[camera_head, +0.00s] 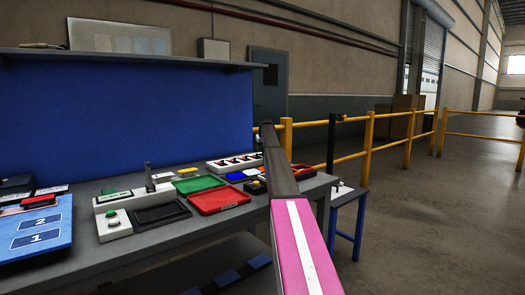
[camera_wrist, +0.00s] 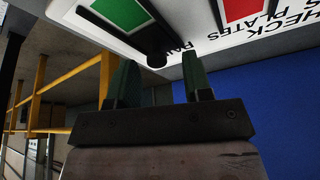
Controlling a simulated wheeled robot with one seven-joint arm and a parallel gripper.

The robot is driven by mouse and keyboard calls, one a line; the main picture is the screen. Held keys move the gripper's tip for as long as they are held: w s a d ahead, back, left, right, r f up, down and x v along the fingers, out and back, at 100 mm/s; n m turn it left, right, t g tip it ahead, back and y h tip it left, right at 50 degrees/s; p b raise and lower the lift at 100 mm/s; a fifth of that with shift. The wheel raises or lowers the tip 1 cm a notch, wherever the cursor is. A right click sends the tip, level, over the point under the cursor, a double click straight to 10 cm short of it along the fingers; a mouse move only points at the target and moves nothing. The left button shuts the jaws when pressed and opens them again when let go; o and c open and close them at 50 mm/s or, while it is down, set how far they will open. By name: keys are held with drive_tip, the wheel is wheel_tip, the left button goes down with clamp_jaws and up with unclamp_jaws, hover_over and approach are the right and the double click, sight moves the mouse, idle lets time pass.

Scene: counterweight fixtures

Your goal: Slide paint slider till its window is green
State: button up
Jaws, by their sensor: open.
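A white panel (camera_wrist: 190,38) with black lettering, including "CHECK" and "PLATES", crosses the top of the wrist view, upside down. It has a green window (camera_wrist: 120,12) and a red window (camera_wrist: 240,8). A black knob (camera_wrist: 154,50) projects from the panel between the two windows. My gripper (camera_wrist: 158,62) is open and empty, one finger on each side of the knob in the picture. I cannot tell whether the tips reach around it or touch it. In the head view I cannot make out this panel or my gripper's fingers; my arm covers part of the bench.
A blue back panel (camera_head: 120,115) stands behind. Yellow railings (camera_head: 368,145) run right; open floor lies beyond.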

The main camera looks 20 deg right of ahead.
drive_tip(key=v, duration=1)
drive_tip(key=shift+r, duration=0.25)
drive_tip(key=shift+s, duration=0.1)
